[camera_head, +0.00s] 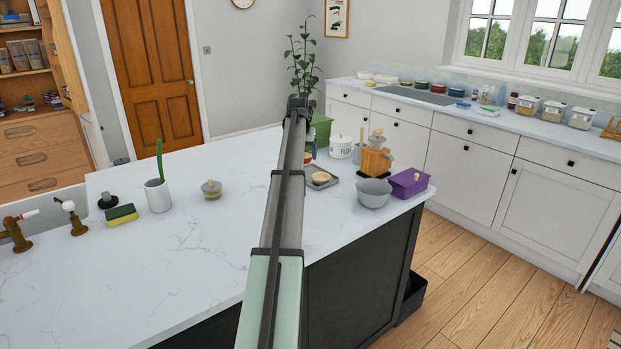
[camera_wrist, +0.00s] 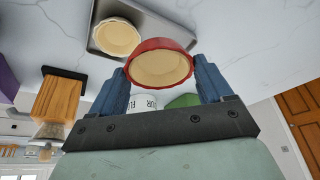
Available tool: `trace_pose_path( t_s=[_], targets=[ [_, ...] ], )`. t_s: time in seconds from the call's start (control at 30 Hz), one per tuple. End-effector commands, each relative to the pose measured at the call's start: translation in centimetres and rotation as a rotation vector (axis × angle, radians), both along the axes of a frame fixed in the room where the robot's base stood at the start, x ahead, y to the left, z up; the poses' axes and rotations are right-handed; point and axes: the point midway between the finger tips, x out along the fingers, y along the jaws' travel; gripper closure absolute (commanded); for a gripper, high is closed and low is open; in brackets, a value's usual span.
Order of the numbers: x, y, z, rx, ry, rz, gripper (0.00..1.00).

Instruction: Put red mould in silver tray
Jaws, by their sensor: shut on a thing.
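The red mould (camera_wrist: 160,68), round with a cream inside, is between the blue fingers of my gripper (camera_wrist: 162,78) in the wrist view. My gripper is shut on it. A small part of the red mould shows beside my arm in the head view (camera_head: 308,157). The silver tray (camera_wrist: 148,22) lies flat on the white counter, and the mould overlaps its near edge in the wrist view. I cannot tell the mould's height above the counter. A cream mould (camera_wrist: 116,38) sits in the tray. The tray also shows right of my arm in the head view (camera_head: 331,181).
Right of the tray stand a grey bowl (camera_head: 373,193), a wooden block (camera_head: 375,162) and a purple box (camera_head: 409,183). A white canister (camera_head: 341,147) and green container (camera_head: 321,130) are behind.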

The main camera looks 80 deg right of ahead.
Motion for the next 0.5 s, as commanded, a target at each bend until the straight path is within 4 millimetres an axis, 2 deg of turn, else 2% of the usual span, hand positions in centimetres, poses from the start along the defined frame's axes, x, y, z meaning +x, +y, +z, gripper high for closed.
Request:
trace_pose_path(
  t_s=[0.03,0.1,0.2,0.33,0.5],
  targets=[
    [-0.9,-2.2,0.3,0.002,-0.006,-0.004,0.59],
    [-1.6,-3.9,0.5,0.002,-0.012,0.003,0.59],
    [-1.4,-5.9,0.8,0.000,-0.017,0.038,0.59],
    [-0.7,-7.6,1.2,-0.010,-0.015,0.110,0.59],
    [-0.6,-7.3,1.0,-0.018,0.004,0.178,0.59]
  ],
)
